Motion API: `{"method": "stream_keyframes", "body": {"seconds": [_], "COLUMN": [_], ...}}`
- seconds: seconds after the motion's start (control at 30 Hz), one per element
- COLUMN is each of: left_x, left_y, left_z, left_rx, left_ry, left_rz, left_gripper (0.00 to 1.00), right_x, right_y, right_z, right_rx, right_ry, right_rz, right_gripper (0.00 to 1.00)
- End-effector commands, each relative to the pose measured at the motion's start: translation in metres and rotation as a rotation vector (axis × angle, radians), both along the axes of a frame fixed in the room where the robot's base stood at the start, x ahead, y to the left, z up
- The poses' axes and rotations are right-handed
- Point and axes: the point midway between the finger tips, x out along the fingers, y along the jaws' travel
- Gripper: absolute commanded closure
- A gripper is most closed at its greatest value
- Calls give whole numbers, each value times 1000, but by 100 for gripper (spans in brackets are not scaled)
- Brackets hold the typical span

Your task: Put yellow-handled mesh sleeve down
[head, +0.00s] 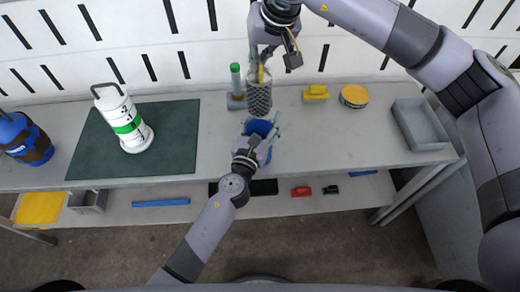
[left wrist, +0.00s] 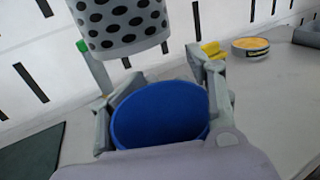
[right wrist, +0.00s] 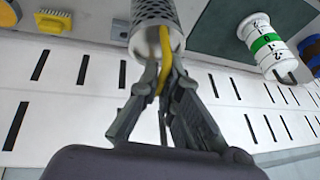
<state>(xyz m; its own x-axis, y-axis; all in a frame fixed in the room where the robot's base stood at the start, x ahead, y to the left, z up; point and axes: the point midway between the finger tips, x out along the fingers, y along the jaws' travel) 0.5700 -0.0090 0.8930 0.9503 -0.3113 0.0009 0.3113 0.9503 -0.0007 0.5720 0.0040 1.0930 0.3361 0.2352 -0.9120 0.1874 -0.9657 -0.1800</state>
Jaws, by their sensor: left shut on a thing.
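The mesh sleeve (head: 259,98) is a grey perforated cylinder with a yellow handle (right wrist: 167,50). My right gripper (head: 264,62) is shut on the handle, and the sleeve hangs roughly upright. My left gripper (head: 258,138) is shut around the blue container (head: 257,128) near the table's front edge.
A green-handled tool (head: 236,88) stands just left of the sleeve. A white cylinder with a green band (head: 125,122) stands on a dark green mat (head: 172,138). A yellow brush (head: 316,92), round yellow tin (head: 354,96) and grey tray (head: 420,124) lie right. Table between is clear.

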Motion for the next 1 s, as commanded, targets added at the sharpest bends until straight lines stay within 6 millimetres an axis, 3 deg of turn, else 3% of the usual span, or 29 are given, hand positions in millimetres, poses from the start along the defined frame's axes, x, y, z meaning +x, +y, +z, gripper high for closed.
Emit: {"method": "stream_keyframes", "body": {"seconds": [0.13,0.27,0.7,1.0], "left_x": [0,0,0,0], "left_y": [0,0,0,0], "left_z": [1,0,1,1], "left_rx": [0,0,0,0], "left_ry": [-1,-1,-1,-1], "left_rz": [0,0,0,0], "left_gripper": [84,84,84,84], "right_x": [-26,-35,-35,-34], "right_y": [0,0,0,0], "right_z": [9,-2,-110,-137], "right_rx": [-4,-3,-1,-1], "right_ry": [-1,4,5,2], "right_rz": [42,53,53,54], "right_gripper": [100,100,100,100]}}
